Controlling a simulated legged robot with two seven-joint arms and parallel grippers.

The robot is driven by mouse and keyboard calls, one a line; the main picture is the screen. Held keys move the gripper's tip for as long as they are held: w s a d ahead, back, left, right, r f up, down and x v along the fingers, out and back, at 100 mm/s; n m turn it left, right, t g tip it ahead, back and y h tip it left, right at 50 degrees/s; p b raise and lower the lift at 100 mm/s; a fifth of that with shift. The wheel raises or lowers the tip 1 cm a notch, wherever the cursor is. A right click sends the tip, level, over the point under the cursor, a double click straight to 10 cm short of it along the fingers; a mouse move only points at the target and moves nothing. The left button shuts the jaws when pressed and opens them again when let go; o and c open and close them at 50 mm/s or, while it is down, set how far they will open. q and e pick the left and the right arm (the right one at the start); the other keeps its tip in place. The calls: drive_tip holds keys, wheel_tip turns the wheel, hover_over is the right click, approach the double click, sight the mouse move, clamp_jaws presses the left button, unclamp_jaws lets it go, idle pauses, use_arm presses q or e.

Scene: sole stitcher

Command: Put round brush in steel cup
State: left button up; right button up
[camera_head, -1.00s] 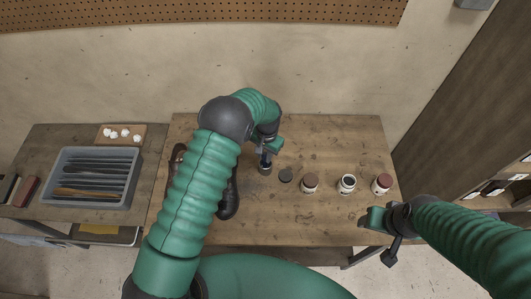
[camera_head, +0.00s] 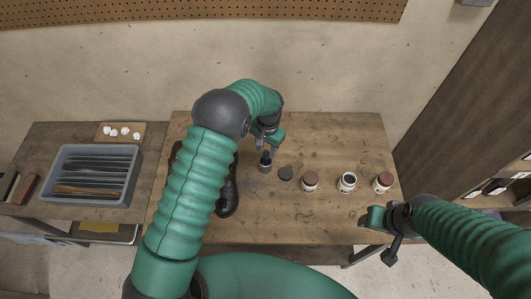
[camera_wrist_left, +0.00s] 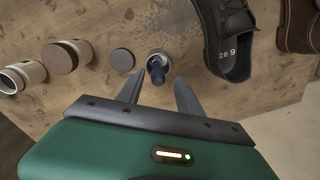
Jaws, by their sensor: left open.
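The small steel cup (camera_head: 265,168) stands on the wooden bench. The dark round brush (camera_head: 266,157) stands in it with its upper end sticking out; its lower part is hidden inside. In the left wrist view the brush (camera_wrist_left: 157,74) shows against the bright rim of the cup (camera_wrist_left: 154,57). My left gripper (camera_head: 268,143) is open and empty, just above and behind the brush; its fingers show apart in the wrist view (camera_wrist_left: 158,88). My right gripper (camera_head: 378,222) is off the bench's front right edge, and its jaws are not clear.
A dark flat disc (camera_head: 286,174) lies right of the cup, then a brown-lidded jar (camera_head: 310,184), an open jar (camera_head: 347,184) and a red-lidded jar (camera_head: 382,185). Dark shoes (camera_head: 228,195) lie left, partly behind my arm. A grey tray (camera_head: 112,150) is on the left table.

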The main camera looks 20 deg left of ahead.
use_arm(q)
wheel_tip(320, 180, up, 10)
drive_tip(key=b, duration=0.2)
drive_tip(key=s+a+r+n+t, duration=0.1)
drive_tip(key=s+a+n+t, duration=0.1)
drive_tip(key=s, duration=2)
drive_tip(key=shift+s+a+r+n+t+h, duration=0.15)
drive_tip(key=shift+s+a+n+t+h, duration=0.15)
drive_tip(key=shift+a+n, duration=0.3)
